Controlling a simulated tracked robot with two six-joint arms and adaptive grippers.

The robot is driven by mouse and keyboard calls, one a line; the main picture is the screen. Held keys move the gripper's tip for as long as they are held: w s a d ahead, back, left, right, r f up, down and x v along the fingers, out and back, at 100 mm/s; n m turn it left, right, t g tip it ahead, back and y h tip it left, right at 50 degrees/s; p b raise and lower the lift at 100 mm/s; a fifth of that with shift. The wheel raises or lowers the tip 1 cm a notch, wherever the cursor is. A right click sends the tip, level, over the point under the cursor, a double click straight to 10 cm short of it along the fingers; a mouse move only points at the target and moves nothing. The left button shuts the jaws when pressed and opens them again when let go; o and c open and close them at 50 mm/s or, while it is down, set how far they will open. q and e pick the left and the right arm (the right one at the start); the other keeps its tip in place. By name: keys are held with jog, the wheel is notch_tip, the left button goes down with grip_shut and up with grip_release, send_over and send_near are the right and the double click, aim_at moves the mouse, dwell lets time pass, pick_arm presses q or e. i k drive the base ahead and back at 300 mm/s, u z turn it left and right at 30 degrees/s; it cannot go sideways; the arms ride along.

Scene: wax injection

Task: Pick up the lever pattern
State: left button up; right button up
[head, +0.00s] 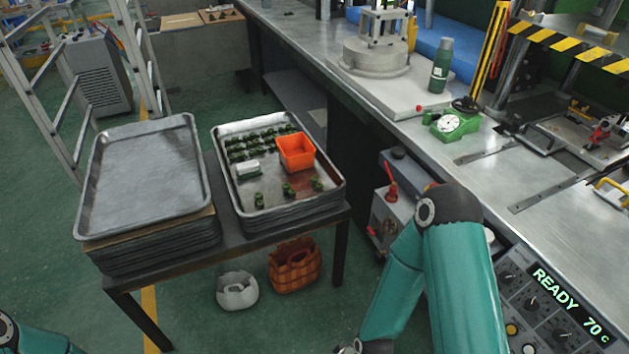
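Several small dark green patterns lie on the right metal tray (335,187). A group of them (262,143) lies in rows at the back of the tray. Three larger green pieces stand apart near its front edge: one at left (259,200), one in the middle (288,189) and one at right (317,184). They are too small to tell which is the lever pattern. My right arm is bent at lower right, and its gripper is below the picture. Only a bit of my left arm shows at bottom left, without its gripper.
An orange box (296,152) and a small white-and-green block (248,170) share the right tray. An empty tray (145,180) tops the left stack. A metal workbench (500,150) runs along the right.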

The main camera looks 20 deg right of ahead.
aim_at(314, 180)
jog(key=i, duration=0.9)
